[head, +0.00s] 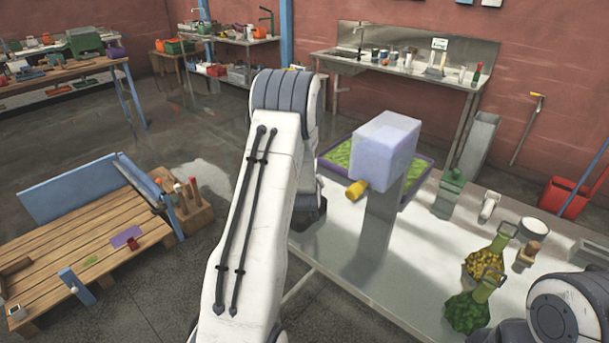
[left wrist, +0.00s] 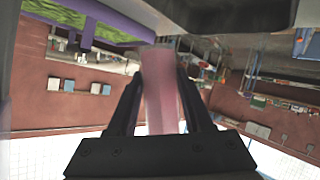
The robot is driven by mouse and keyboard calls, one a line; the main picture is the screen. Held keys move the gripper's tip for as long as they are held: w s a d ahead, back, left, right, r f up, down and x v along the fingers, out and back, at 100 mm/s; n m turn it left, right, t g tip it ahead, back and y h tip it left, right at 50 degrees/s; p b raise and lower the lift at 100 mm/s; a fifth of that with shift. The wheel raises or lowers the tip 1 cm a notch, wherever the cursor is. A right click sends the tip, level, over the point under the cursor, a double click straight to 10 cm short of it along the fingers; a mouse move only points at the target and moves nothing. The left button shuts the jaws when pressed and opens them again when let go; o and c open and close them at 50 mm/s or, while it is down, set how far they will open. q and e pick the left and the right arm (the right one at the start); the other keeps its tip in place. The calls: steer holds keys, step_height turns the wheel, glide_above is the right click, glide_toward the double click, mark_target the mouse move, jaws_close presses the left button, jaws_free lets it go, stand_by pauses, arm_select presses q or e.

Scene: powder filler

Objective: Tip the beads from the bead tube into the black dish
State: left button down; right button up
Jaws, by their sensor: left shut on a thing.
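My left gripper (left wrist: 160,100) shows in the left wrist view, with its two black fingers shut on a pinkish, slightly see-through tube (left wrist: 160,88), which I take as the bead tube. The view is upside down, so the tube's tilt is hard to tell, and no beads can be made out in it. In the head view my white left arm hides this gripper and the tube. A dark shape (head: 310,213) shows low behind that arm; I cannot tell whether it is the black dish or part of my gripper. My right gripper is outside both views.
On the metal table (head: 415,290) stands a pale box (head: 385,143) with a yellow nozzle (head: 356,189) on a grey column (head: 377,230). Behind it is a purple-rimmed tray (head: 428,168).

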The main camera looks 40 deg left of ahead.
arm_select(q)
steer(key=w+d+n+t+h+b, duration=0.1)
steer(key=w+d+n+t+h, duration=0.2)
steer(key=n, duration=0.9)
steer(key=shift+w+d+f+t+h+b, duration=0.2)
steer(key=shift+d+t+h+b, duration=0.15)
steer(key=shift+d+t+h, duration=1.55)
steer(key=shift+d+g, duration=0.15)
steer(key=shift+g, duration=0.15)
stand_by(1.6)
